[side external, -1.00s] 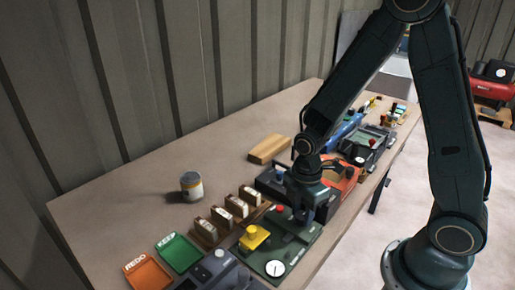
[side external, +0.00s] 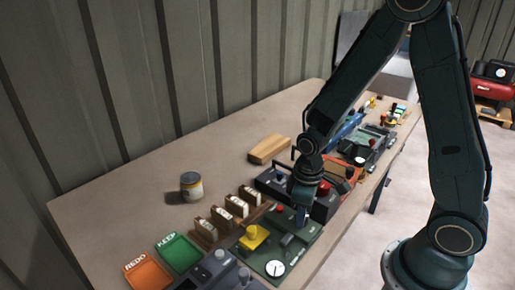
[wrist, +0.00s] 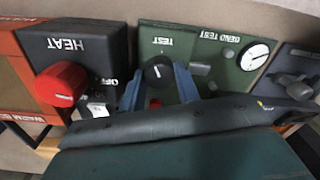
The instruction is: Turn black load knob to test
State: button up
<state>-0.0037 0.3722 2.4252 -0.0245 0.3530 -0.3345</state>
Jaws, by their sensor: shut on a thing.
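The black load knob (wrist: 159,75) is on the green panel (wrist: 205,58), below a white TEST label that appears upside down in the wrist view. A short white mark shows on the knob; which way it points is hard to tell. My gripper (wrist: 157,80) has its blue fingers on either side of the knob, shut on it. In the side view my gripper (side external: 302,218) points down at the green panel (side external: 297,248), and its body hides the knob there.
A dark HEAT box (wrist: 68,50) with a red knob (wrist: 62,84) stands close beside the green panel. A white dial (wrist: 254,56) is on the panel. A yellow block (side external: 254,238), several wooden holders (side external: 236,207) and a can (side external: 191,187) are nearby. Bare table lies behind.

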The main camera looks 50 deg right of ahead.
jog(key=m, duration=0.5)
jog(key=shift+m, duration=0.4)
jog(key=o, duration=1)
jog(key=shift+n, duration=0.3)
